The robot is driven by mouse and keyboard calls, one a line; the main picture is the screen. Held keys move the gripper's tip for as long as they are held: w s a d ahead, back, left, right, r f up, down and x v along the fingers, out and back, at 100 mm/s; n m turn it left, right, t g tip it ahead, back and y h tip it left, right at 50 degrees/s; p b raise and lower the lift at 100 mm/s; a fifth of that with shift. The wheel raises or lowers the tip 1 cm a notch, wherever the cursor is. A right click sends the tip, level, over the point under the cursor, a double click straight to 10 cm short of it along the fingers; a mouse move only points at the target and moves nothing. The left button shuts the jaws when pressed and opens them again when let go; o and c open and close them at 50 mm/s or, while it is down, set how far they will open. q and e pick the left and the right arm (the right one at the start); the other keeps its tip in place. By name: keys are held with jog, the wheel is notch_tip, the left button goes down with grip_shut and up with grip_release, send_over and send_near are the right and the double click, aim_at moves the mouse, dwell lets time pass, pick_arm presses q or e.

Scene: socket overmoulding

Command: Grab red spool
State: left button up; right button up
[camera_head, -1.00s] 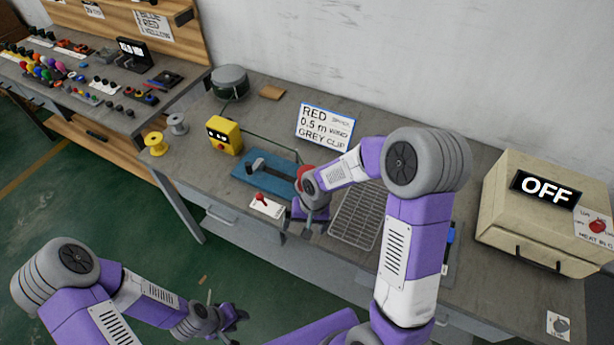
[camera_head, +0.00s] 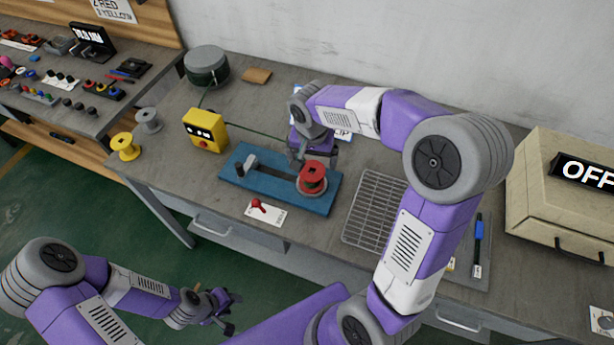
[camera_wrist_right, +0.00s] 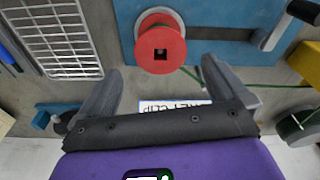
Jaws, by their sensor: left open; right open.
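The red spool (camera_head: 313,176) stands upright at the right end of the blue fixture (camera_head: 262,188) on the bench. In the right wrist view the red spool (camera_wrist_right: 160,50) shows its flange with a square hole, ahead of the fingers. My right gripper (camera_head: 302,158) is just behind the spool in the head view. In its wrist view my right gripper (camera_wrist_right: 168,82) is open, with nothing between its fingers and the spool slightly beyond the tips. My left gripper (camera_head: 228,310) is open and empty, low at the front over the green floor.
A wire rack (camera_head: 374,208) lies right of the fixture. A yellow box (camera_head: 205,131) stands at its left, with yellow (camera_head: 125,147) and grey (camera_head: 148,120) spools beyond. A card with a red lever (camera_head: 266,213) lies in front. A beige OFF machine (camera_head: 560,190) stands at right.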

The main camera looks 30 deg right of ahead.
aim_at(312, 172)
jog(key=shift+w+f, duration=0.15)
jog(key=shift+f, duration=0.45)
notch_tip(312, 172, down, 2)
jog(key=shift+f+b, duration=0.1)
jog(key=shift+b, duration=0.5)
jog(key=f, duration=0.1)
jog(key=f+b, duration=0.1)
jog(key=f, duration=0.1)
jog(key=f+b, duration=0.1)
jog(key=f, duration=0.1)
jog(key=shift+w+d+f, duration=0.15)
jog(key=shift+w+d, duration=0.1)
jog(key=shift+d, duration=0.05)
pick_arm(q)
notch_tip(312, 172, down, 4)
jog(key=shift+w+r, duration=0.1)
jog(key=shift+w, duration=0.05)
pick_arm(e)
jog(key=shift+c, duration=0.2)
jog(key=c, duration=0.9)
